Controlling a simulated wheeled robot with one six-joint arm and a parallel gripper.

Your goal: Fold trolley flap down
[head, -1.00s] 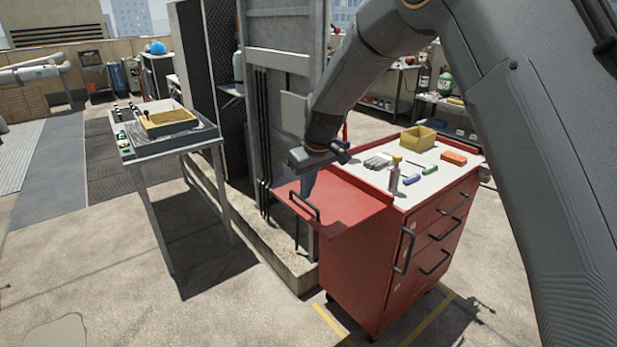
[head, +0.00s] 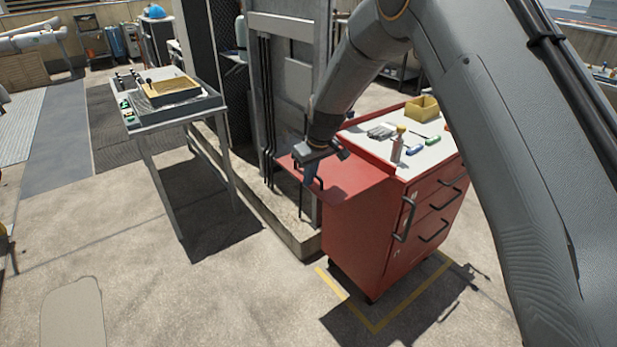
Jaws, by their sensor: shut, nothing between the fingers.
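The red trolley (head: 350,238) stands right of centre. Its red flap (head: 352,180) sticks out level from the trolley's left side, near the height of the top. A dark handle (head: 320,184) sits near the flap's outer end, partly hidden by my gripper. My gripper (head: 309,182) is shut and empty, pointing down over the outer end of the flap beside the handle. I cannot tell whether its tips touch the flap or the handle.
A bottle (head: 398,145), a yellow bin (head: 423,107) and small tools lie on the trolley top. A grey metal cabinet on a concrete curb (head: 275,226) stands close behind the flap. A bench with a tray (head: 180,115) is at the left. The front floor is clear.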

